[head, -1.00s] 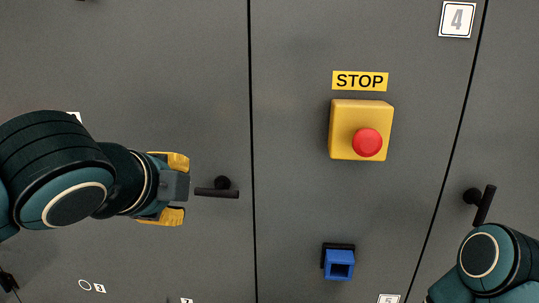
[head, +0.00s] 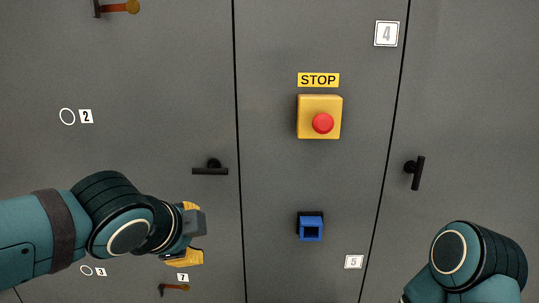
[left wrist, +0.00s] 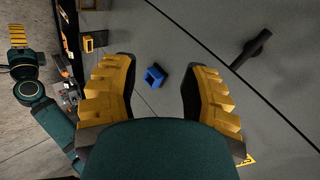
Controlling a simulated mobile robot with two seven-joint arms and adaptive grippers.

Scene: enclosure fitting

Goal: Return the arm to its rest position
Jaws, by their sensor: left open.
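My left arm enters the head view from the left. Its left gripper (head: 190,234) has yellow ribbed fingers and is in front of the grey cabinet, below a black door handle (head: 210,169). In the left wrist view the two fingers of the left gripper (left wrist: 160,95) stand wide apart with nothing between them. My right arm (head: 475,262) shows at the lower right of the head view, its gripper out of frame there. A yellow ribbed part at the far left of the left wrist view looks like my right gripper (left wrist: 18,33), too small to read.
The cabinet front carries a yellow box with a red stop button (head: 322,123), a blue square socket (head: 311,230) and another handle (head: 415,172) at right. Brown-red levers (head: 120,7) (head: 174,288) sit at upper left and lower left. The door handle (left wrist: 250,50) also shows in the left wrist view.

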